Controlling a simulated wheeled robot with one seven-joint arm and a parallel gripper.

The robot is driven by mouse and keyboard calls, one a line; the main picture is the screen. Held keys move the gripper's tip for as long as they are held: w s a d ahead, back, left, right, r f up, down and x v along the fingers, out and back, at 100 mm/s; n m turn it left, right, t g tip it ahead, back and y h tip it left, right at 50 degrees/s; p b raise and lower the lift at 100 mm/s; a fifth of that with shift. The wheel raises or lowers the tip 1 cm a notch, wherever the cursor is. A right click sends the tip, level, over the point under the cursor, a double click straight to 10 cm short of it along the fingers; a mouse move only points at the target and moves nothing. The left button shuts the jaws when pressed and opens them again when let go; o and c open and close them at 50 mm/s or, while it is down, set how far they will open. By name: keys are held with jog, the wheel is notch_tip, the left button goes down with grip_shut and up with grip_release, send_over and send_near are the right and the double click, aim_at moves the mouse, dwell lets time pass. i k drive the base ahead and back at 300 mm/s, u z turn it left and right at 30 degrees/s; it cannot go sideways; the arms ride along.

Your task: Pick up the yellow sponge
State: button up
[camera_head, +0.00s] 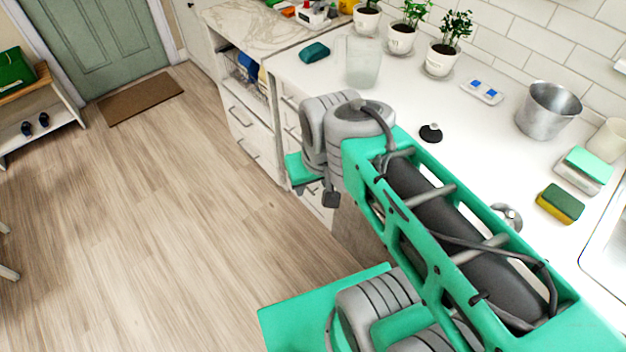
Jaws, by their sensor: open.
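A sponge (560,203) with a dark green top and a yellow lower part lies on the white counter at the right, left of the sink edge. It is the only sponge with yellow that I see. My arm reaches from the lower right up to a grey joint near the counter's front edge. My gripper cannot be made out; the end of the arm is hidden behind that joint. Nothing of mine touches the sponge in this view.
Behind the sponge is a light dish with a mint-green block (588,165). A metal bucket (548,110), a small black-knobbed item (431,133), a clear container (363,62), a teal block (314,51) and potted plants (441,58) stand on the counter.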

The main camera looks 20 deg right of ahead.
aim_at(561, 203)
jog(key=z, duration=2.55)
